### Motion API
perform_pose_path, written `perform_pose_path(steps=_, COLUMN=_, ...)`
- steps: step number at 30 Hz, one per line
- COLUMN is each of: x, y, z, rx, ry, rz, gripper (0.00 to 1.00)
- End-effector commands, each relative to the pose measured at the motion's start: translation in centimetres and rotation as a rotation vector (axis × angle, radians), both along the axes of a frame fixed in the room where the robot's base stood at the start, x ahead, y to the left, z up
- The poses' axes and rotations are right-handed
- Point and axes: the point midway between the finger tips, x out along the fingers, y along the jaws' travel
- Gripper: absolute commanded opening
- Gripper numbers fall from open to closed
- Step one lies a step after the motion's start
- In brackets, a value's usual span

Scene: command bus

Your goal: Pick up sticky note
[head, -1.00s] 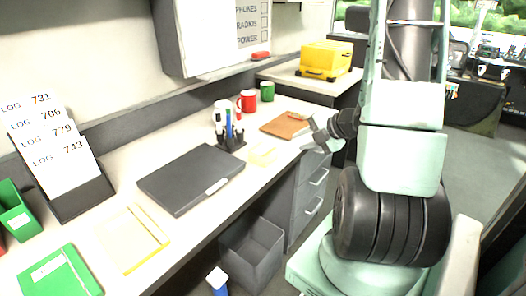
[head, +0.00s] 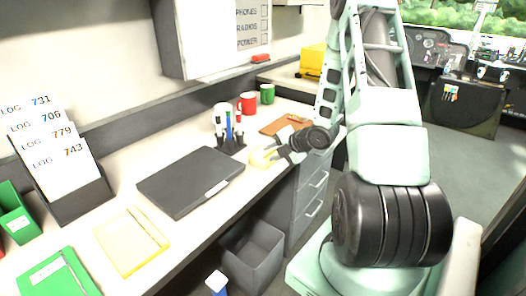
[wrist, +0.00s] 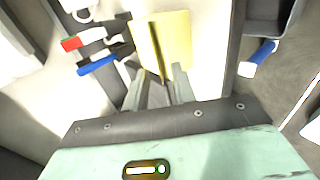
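The sticky note is a small pale yellow pad (head: 258,160) near the front edge of the desk, right of the black laptop-like case. In the wrist view the yellow pad (wrist: 172,32) lies just beyond my fingertips, with a dark narrow streak across it that I cannot identify. My gripper (head: 276,158) is low over the desk at the pad's right side, and it hides part of the pad. In the wrist view my gripper (wrist: 158,80) shows its two fingers apart, with the pad's near end between or beneath them. I cannot tell whether they touch it.
A pen holder (head: 232,142) stands close behind the pad. A closed dark case (head: 190,180) lies left. A brown clipboard (head: 284,124), red mug (head: 248,102) and green mug (head: 267,94) are farther back. A larger yellow notepad (head: 132,242) lies front left. A grey bin (head: 252,258) stands below.

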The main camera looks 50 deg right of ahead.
Motion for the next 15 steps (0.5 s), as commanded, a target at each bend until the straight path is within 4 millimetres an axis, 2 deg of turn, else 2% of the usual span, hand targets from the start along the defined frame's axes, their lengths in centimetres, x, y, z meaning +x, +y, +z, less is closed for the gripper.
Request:
perform_pose_path(steps=6, x=0.12, y=0.0, z=-0.08, rx=-0.001, ry=0.0, rz=-0.001, gripper=0.27)
perform_pose_path(steps=7, x=0.12, y=0.0, z=-0.09, rx=-0.001, ry=0.0, rz=-0.001, gripper=0.24)
perform_pose_path(steps=9, x=0.12, y=0.01, z=-0.08, rx=0.0, ry=0.0, rz=0.0, gripper=0.04)
perform_pose_path(steps=10, x=0.12, y=0.0, z=-0.08, rx=0.0, ry=0.0, rz=0.0, gripper=0.0)
perform_pose_path(steps=15, x=0.08, y=0.01, z=-0.1, rx=0.0, ry=0.0, rz=0.0, gripper=0.0)
